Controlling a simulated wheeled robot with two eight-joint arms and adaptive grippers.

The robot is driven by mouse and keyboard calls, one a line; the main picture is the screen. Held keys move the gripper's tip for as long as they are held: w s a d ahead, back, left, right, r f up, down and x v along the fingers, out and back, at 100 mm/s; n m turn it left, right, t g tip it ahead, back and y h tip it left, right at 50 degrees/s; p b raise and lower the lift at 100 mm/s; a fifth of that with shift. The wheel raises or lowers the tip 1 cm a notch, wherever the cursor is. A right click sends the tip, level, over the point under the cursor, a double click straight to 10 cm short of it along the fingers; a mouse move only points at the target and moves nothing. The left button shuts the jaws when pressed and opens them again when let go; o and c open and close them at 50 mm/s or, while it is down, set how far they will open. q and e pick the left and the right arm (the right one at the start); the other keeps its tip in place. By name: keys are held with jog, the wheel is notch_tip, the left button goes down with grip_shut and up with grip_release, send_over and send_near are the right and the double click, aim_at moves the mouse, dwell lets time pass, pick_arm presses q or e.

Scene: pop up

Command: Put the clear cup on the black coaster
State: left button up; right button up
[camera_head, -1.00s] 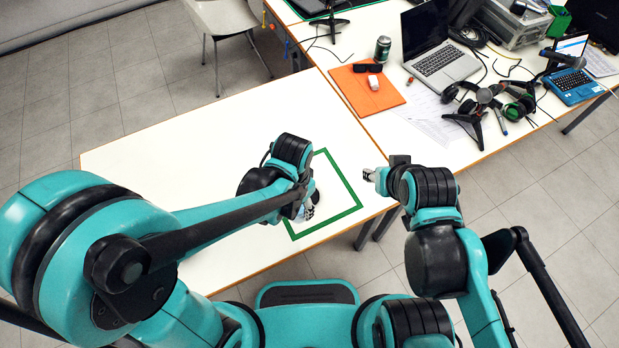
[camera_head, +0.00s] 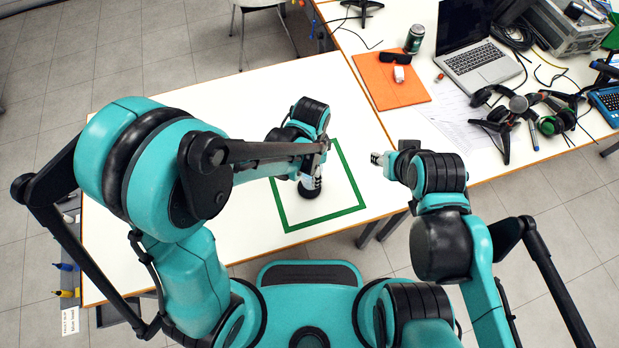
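A dark round patch (camera_head: 309,191), which looks like the black coaster, lies inside the green square outline on the white table. My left gripper (camera_head: 311,182) points down right over it, and its fingers hide part of it. The clear cup cannot be made out for certain; it may be between or behind the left fingers. Whether those fingers are open or shut does not show. My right gripper (camera_head: 377,159) is at the table's right side, apart from the green square, with nothing visible in it. Its finger opening is too small to judge.
The green outline (camera_head: 334,216) sits near the front right of the white table (camera_head: 240,95), which is otherwise clear. The adjoining table holds an orange folder (camera_head: 392,92), a can (camera_head: 415,38), a laptop (camera_head: 482,60) and headphones (camera_head: 555,118). A chair (camera_head: 258,5) stands behind.

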pick_arm(q)
jog(key=shift+w+a+f, duration=0.2)
jog(key=shift+f, duration=0.3)
jog(key=shift+f+b, duration=0.9)
jog(key=shift+f, duration=0.75)
jog(key=shift+f, duration=0.15)
jog(key=o, duration=1.3)
